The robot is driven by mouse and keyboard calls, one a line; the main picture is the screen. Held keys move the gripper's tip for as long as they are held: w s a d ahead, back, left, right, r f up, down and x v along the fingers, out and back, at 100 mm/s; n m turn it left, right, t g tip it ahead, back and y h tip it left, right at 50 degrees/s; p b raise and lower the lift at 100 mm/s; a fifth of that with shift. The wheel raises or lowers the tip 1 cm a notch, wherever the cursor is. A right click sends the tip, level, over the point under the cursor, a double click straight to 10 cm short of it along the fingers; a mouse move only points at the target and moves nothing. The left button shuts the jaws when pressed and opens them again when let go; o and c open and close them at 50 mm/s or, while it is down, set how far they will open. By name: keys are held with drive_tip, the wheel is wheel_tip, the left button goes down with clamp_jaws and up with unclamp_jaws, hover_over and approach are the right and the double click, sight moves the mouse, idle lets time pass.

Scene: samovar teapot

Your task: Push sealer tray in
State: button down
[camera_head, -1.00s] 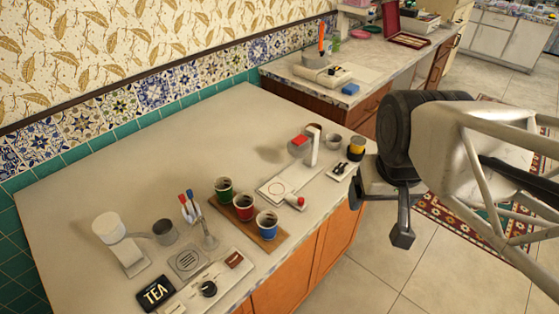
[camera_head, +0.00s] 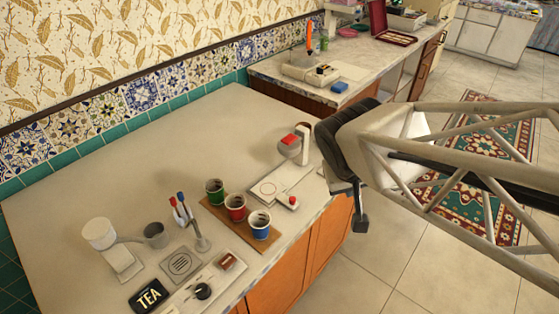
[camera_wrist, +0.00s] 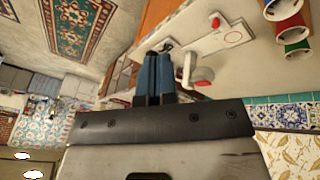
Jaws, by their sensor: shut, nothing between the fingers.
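The sealer stands near the counter's front edge in the head view. The tray (camera_wrist: 233,37) also shows at the upper right of the wrist view. My gripper (camera_wrist: 153,60) is shut and empty, its blue fingers beside the sealer's white upright (camera_wrist: 187,70); contact cannot be told. In the head view my dark wrist hides the fingertips, just right of the sealer.
Green, red and blue cups (camera_head: 236,207) stand on a wooden board left of the sealer. Stirrers in a holder (camera_head: 183,210), a black TEA box (camera_head: 149,296) and a white dispenser (camera_head: 100,234) are further left. The counter behind is clear.

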drive_tip(key=w+a+f+n+t, duration=0.2)
drive_tip(key=w+a+f, duration=0.3)
drive_tip(key=w+f, duration=0.15)
drive_tip(key=n+t, duration=0.2)
drive_tip(key=n, duration=0.1)
approach(288, 204)
drive_tip(key=d+v, duration=0.1)
drive_tip(key=v, duration=0.3)
drive_tip(key=shift+w+a+r, duration=0.1)
drive_tip(key=shift+a+r, duration=0.3)
drive_tip(key=shift+w+f, duration=0.1)
drive_tip(key=shift+x, duration=4.85)
drive_tip(key=shift+f, duration=0.2)
drive_tip(key=shift+w+d, duration=3.85)
drive_tip(key=shift+d, duration=0.1)
drive_tip(key=shift+r, duration=0.1)
